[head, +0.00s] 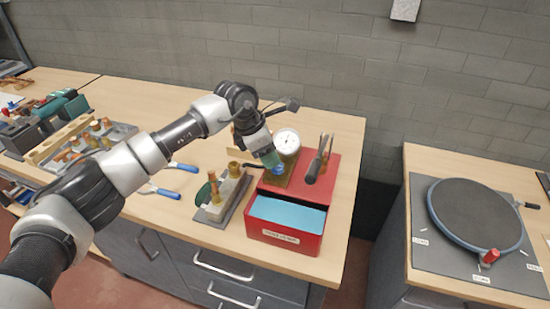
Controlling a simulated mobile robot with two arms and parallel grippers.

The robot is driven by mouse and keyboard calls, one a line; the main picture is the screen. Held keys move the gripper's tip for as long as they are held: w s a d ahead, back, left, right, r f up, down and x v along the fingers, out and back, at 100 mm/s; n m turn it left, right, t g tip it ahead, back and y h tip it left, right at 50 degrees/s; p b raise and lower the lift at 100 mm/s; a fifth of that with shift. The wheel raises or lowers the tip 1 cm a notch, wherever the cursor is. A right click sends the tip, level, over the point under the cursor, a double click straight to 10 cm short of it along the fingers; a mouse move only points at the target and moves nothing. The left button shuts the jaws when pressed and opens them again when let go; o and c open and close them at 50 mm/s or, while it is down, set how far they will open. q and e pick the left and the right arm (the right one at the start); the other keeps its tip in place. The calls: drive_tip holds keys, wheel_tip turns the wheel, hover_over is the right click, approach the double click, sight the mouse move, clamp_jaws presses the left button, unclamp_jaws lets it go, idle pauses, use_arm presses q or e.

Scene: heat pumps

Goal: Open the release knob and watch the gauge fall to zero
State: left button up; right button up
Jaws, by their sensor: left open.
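The round white gauge (287,142) stands at the back of a red box (318,222) near the right end of the bench. Its needle is too small to read. A blue knob (278,170) shows just below the gauge. My left gripper (272,162) is open and points down at the blue knob, with its tips close to it. I cannot tell whether the tips touch the knob. My right gripper is not in view.
A grey block with brass fittings (222,190) stands left of the red box. Blue-handled pliers (165,192) lie on the bench. A round turntable (475,215) sits on a separate bench across a gap.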

sight(278, 169)
use_arm(q)
drive_tip(key=x, duration=0.4)
drive_tip(key=shift+w+p, duration=0.25)
drive_tip(key=shift+p, duration=0.15)
drive_tip(key=shift+d+f, duration=0.1)
drive_tip(key=shift+f, duration=0.3)
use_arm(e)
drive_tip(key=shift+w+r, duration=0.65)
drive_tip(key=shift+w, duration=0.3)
use_arm(q)
drive_tip(key=c, duration=0.6)
drive_tip(key=shift+c, duration=0.2)
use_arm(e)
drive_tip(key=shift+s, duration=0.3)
